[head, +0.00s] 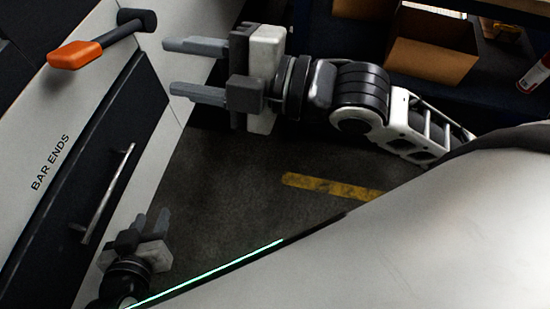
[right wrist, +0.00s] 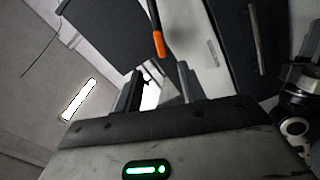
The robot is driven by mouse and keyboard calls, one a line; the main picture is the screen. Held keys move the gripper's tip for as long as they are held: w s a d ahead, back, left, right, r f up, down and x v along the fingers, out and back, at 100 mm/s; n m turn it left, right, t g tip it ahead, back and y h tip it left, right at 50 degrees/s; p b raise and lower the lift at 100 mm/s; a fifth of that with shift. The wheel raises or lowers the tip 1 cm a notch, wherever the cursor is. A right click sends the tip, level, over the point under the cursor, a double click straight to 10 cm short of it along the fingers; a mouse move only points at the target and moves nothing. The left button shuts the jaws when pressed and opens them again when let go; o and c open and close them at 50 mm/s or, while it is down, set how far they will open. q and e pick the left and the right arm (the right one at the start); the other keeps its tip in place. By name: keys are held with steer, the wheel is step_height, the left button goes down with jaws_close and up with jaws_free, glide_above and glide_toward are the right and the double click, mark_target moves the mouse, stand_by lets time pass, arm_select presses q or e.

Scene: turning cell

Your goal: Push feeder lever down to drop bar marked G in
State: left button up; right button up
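The feeder lever, with an orange grip (head: 75,55) on a dark shaft, sticks out from the light machine front at the upper left. My right gripper (head: 172,66) is open and empty, to the right of the lever and apart from it, its fingers pointing left. In the right wrist view the orange lever tip (right wrist: 158,45) shows beyond the gap between the open fingers (right wrist: 158,83). My left gripper (head: 153,216) is low at the left, its fingers apart with nothing seen between them. No bar marked G is visible.
A dark panel (head: 130,125) with a metal bar handle (head: 107,193) is beside the "BAR ENDS" lettering (head: 50,162), close to my left gripper. A cardboard box (head: 432,55) and a white-and-red bottle (head: 535,77) are at the upper right. Open floor has a yellow stripe (head: 330,187).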

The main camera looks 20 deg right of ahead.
arm_select(q)
steer(key=shift+f+b, duration=0.25)
steer(key=shift+b, duration=0.05)
arm_select(e)
steer(key=s+d+f+m+h, duration=0.1)
steer(key=d+f+m+h, duration=0.2)
steer(key=f+m, duration=0.4)
steer(key=d+f+m+h, duration=0.3)
steer(key=f+m, duration=0.4)
steer(key=f, duration=0.3)
steer(key=s+d+f+m+h, duration=0.1)
steer(key=d+f+m+h, duration=0.2)
steer(key=f+m, duration=0.3)
step_height(320, 180, down, 4)
steer(key=shift+s+d+r+m+h, duration=0.2)
steer(key=shift+s+m+h, duration=0.1)
steer(key=shift+m+h, duration=0.15)
arm_select(q)
steer(key=shift+a+f, duration=0.1)
steer(key=shift+f, duration=0.3)
arm_select(e)
steer(key=shift+s+d+f+m+h, duration=0.2)
steer(key=shift+s+f+m+h, duration=0.1)
steer(key=shift+s+f, duration=0.2)
steer(key=shift+s+d+f+m+h, duration=0.15)
steer(key=shift+s+d+f+m, duration=0.15)
steer(key=shift+f, duration=0.3)
steer(key=shift+a, duration=0.1)
